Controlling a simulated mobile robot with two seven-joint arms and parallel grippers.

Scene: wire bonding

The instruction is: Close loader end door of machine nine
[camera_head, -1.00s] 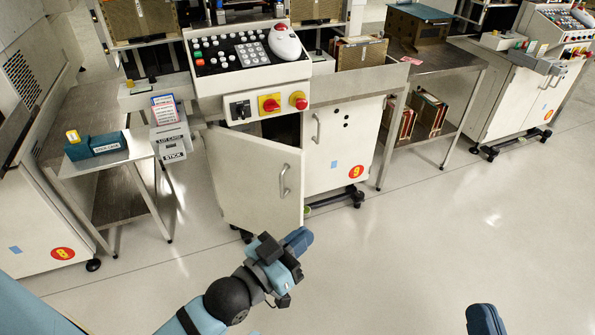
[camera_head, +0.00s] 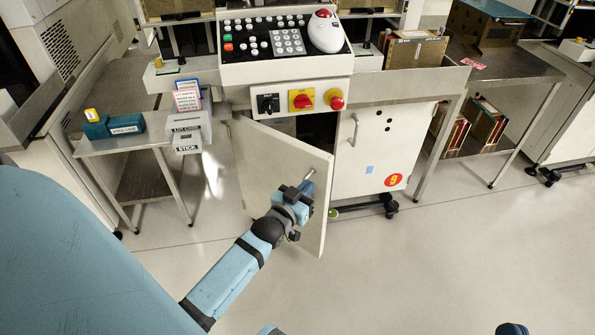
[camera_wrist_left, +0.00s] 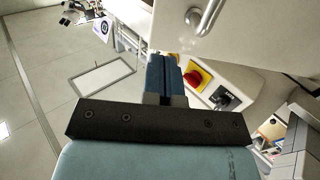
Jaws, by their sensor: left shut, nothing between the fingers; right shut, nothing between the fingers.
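The white loader end door (camera_head: 265,165) of machine nine stands swung open, its free edge towards me. Its metal handle (camera_head: 308,182) is partly hidden behind my left gripper (camera_head: 303,193). The left gripper is in front of the door near the handle; contact cannot be told. In the left wrist view its blue fingers (camera_wrist_left: 163,73) are shut and empty, with the handle (camera_wrist_left: 207,18) up and to the right, outside them.
The control panel (camera_head: 285,45) with a red emergency button (camera_head: 334,98) overhangs the door. A steel side table (camera_head: 110,145) with a teal box stands left. A wheeled foot (camera_head: 388,205) sticks out below the cabinet. The floor to the right is clear.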

